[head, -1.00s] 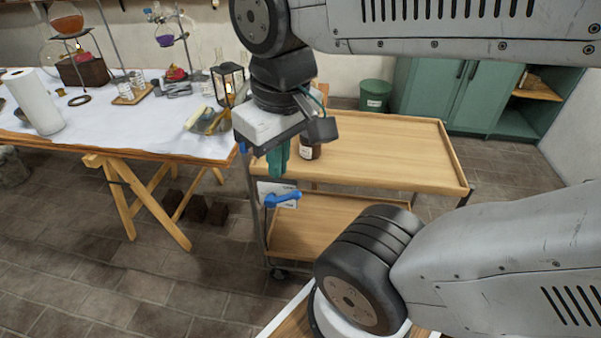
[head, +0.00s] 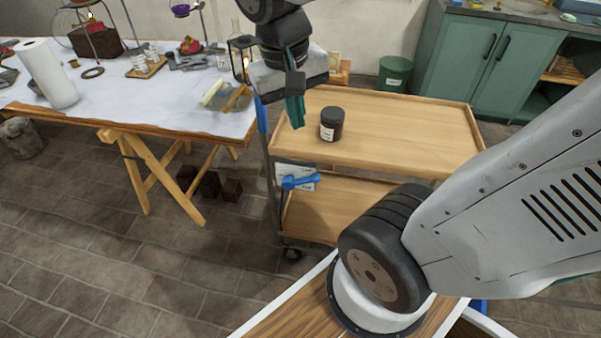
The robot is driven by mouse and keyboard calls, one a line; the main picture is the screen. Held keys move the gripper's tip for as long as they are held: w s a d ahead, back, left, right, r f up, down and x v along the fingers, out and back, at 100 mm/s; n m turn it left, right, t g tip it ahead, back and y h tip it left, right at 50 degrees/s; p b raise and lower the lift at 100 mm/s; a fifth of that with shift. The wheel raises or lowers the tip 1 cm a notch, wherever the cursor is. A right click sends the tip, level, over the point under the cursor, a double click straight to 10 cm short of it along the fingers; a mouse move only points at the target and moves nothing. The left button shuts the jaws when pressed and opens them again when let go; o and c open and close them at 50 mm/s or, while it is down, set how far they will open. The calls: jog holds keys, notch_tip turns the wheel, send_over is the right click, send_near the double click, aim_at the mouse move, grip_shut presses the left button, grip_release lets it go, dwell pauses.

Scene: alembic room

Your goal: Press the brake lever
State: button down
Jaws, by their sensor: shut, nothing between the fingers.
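The blue brake lever (head: 300,182) sticks out at the near left side of the wooden cart, in front of a white label plate (head: 284,172), between the upper and lower shelves. It lies roughly level. My gripper (head: 295,117) is above the lever, with a clear gap between them. Its green fingers point down, shut and empty, in front of the cart's upper left corner. The wooden cart (head: 400,140) stands upright on castors.
A dark jar (head: 332,124) stands on the cart's top, just right of my gripper. A table with a white cloth (head: 120,100) stands to the left, with a lantern near its right edge. A green bin (head: 394,75) is behind the cart. Floor in front is clear.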

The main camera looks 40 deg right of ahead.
aim_at(305, 178)
jog(key=w+d+f+m+g+h, duration=0.1)
jog(key=w+d+f+m+h, duration=0.1)
jog(key=w+f, duration=0.6)
jog(key=w+d+f+m+g+h, duration=0.1)
jog(key=w+d+f+m, duration=0.2)
jog(key=w+f, duration=0.5)
notch_tip(305, 178, down, 6)
jog(key=shift+w+d+r+m+g+h, duration=0.15)
jog(key=shift+m+g+h, duration=0.25)
jog(key=shift+m, duration=0.4)
jog(key=shift+d, duration=0.1)
jog(key=x, duration=1.4)
